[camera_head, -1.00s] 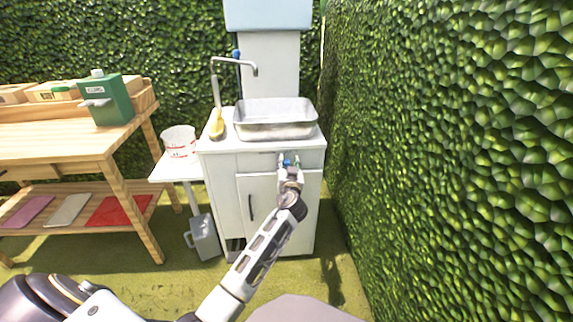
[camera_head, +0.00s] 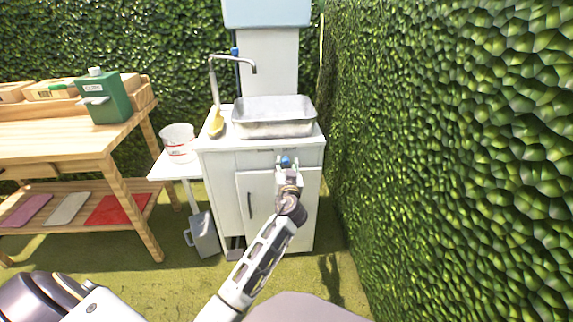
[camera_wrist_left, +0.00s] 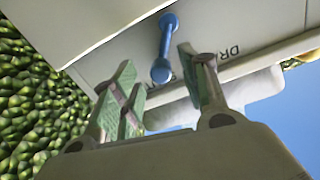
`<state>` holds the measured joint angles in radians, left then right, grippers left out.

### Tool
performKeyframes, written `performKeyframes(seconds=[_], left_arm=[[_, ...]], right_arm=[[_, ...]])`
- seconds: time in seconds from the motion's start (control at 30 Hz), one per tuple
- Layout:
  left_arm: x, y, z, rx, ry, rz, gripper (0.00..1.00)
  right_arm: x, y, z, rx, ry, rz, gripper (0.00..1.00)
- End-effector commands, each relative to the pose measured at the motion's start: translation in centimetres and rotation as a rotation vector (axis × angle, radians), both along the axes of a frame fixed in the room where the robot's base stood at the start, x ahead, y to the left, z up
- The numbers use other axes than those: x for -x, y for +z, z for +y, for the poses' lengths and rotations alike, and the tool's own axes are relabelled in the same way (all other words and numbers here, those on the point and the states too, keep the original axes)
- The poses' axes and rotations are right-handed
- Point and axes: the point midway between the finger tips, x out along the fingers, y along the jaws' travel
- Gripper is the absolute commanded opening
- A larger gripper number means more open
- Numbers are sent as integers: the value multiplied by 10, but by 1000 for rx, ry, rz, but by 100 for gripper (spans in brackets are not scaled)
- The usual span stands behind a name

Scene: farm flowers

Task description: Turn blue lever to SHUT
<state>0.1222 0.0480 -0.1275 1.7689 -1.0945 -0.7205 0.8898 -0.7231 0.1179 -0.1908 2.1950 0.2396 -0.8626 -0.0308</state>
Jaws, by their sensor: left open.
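The blue lever (camera_wrist_left: 166,45) sticks out from the white cabinet's front panel in the left wrist view, with a rounded knob at its near end. It also shows as a small blue spot in the head view (camera_head: 286,161). My left gripper (camera_wrist_left: 155,88) is open, with its green-padded fingers on either side of the lever's knob. I cannot tell whether a finger touches it. Letters reading "DR" show on the panel beside the lever; the rest is hidden behind a finger. No SHUT mark is legible. My right gripper is not in view.
The white cabinet (camera_head: 228,190) carries a metal basin (camera_head: 273,128) and a tap (camera_head: 213,80). A wooden bench (camera_head: 60,146) and a white bucket (camera_head: 178,141) stand to the left. A leafy hedge wall (camera_head: 450,160) rises close on the right.

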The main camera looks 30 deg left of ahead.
Motion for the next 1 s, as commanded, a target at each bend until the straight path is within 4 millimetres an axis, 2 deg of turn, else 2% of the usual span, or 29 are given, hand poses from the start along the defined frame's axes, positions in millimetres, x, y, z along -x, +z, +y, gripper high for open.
performKeyframes(seconds=[0.7,1.0], left_arm=[[65,-1,-38,2,-4,3,44],[78,0,-45,2,-3,3,44]], right_arm=[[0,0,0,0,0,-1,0],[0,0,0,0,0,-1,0]])
